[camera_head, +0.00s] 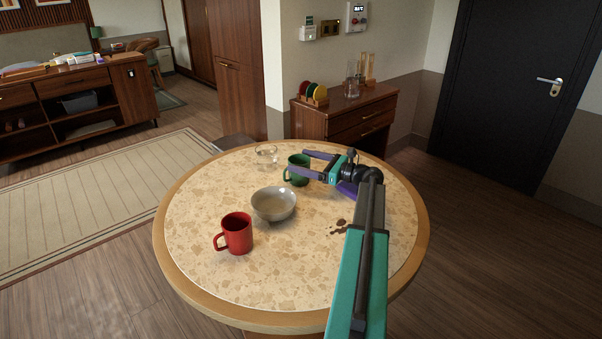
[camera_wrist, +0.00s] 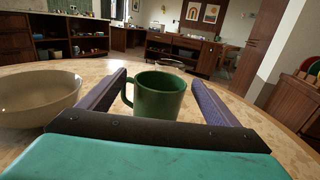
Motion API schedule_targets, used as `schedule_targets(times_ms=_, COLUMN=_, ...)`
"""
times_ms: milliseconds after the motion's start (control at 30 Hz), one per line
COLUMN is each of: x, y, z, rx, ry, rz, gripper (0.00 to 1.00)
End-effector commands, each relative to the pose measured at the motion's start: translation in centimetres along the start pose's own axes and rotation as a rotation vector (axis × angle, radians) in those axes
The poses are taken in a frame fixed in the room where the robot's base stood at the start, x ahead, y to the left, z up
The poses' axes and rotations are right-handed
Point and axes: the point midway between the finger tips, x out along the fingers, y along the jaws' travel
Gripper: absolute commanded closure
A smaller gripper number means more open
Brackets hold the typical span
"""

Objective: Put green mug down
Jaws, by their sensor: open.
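The green mug (camera_head: 297,171) stands upright on the round table (camera_head: 205,232), toward its far side. In the wrist view the mug (camera_wrist: 158,96) sits between the two fingers, its handle toward the left finger. My gripper (camera_head: 313,166) is open around the mug. In the wrist view a gap shows between the mug and the right finger of my gripper (camera_wrist: 160,85). The handle is close to the left finger, and I cannot tell if they touch. The mug's base is hidden by the gripper body in the wrist view.
A beige bowl (camera_head: 273,204) stands just in front of the mug, left of my gripper in the wrist view (camera_wrist: 38,98). A red mug (camera_head: 237,233) is nearer the front. A clear glass bowl (camera_head: 266,155) is behind. A dark stain (camera_head: 339,226) marks the table's right side.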

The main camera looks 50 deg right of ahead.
Motion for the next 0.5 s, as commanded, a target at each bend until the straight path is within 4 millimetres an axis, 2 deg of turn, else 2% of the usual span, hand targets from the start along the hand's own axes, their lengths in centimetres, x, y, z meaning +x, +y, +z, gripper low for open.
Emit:
schedule_targets(times_ms=467, x=0.02, y=0.03, z=0.01, rx=0.0, ry=0.0, rz=0.0, gripper=0.16)
schedule_targets(times_ms=500, x=0.03, y=0.04, z=0.01, rx=0.0, ry=0.0, rz=0.001, gripper=0.19)
